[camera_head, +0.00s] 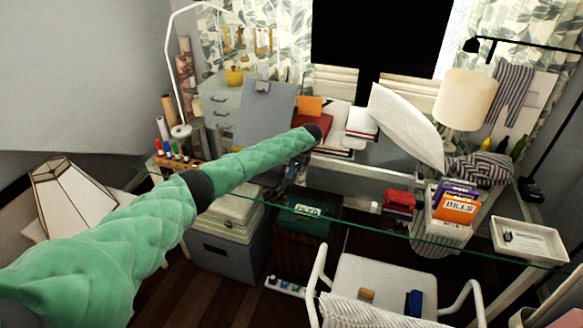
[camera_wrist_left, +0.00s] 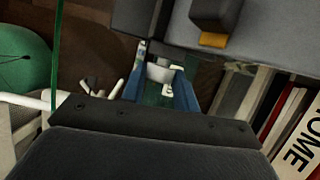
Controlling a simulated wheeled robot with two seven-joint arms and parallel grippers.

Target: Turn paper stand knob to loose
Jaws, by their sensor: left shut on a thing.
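The paper stand (camera_head: 266,115) looks to be the grey upright board with a clip at its top, at the back of the glass desk in the head view. My left arm reaches across in front of it. My left gripper (camera_head: 292,168) is small and dark below the arm's end, low beside the stand. In the left wrist view, the blue fingers of my left gripper (camera_wrist_left: 158,88) are closed around a small pale grey piece, which looks like the knob (camera_wrist_left: 159,72). The knob cannot be made out in the head view. My right gripper is not in view.
The glass desk holds red and white books (camera_head: 312,135), a table lamp (camera_head: 465,100), a BILLS holder (camera_head: 457,210) and a white tray (camera_head: 528,240). Pens (camera_head: 178,155) stand to the left. A white chair (camera_head: 385,285) is in front. A green box (camera_head: 303,215) shows below the glass.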

